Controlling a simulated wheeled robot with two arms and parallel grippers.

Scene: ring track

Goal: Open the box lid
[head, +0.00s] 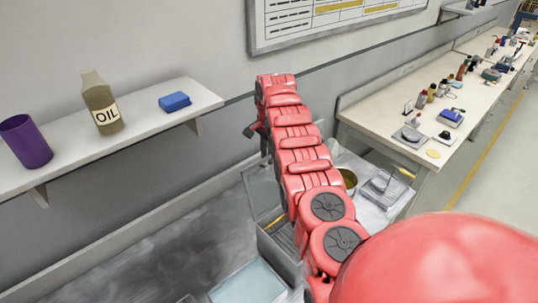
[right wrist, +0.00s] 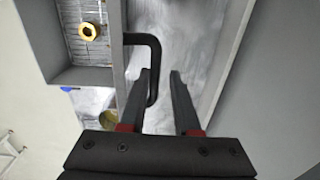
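The grey box (head: 283,262) stands on the bench in the head view, partly hidden behind my right arm. Its lid (head: 262,192) is a grey panel that looks raised at the box's far left side. In the right wrist view the box's open inside (right wrist: 87,55) shows at upper left, with a gold round part (right wrist: 90,31) in it. A black bent handle (right wrist: 152,48) sticks out from the panel edge. My right gripper (right wrist: 164,75) is open, its left finger close beside the handle; contact is unclear. In the head view it (head: 256,130) is partly hidden beyond the arm. My left gripper is out of view.
A wall shelf (head: 165,95) holds a purple cup (head: 26,142), an oil bottle (head: 101,104) and a blue block (head: 174,102). A brass bowl (head: 349,178) and a scale (head: 384,188) stand right of my arm. The bench (head: 180,250) is mostly clear at left.

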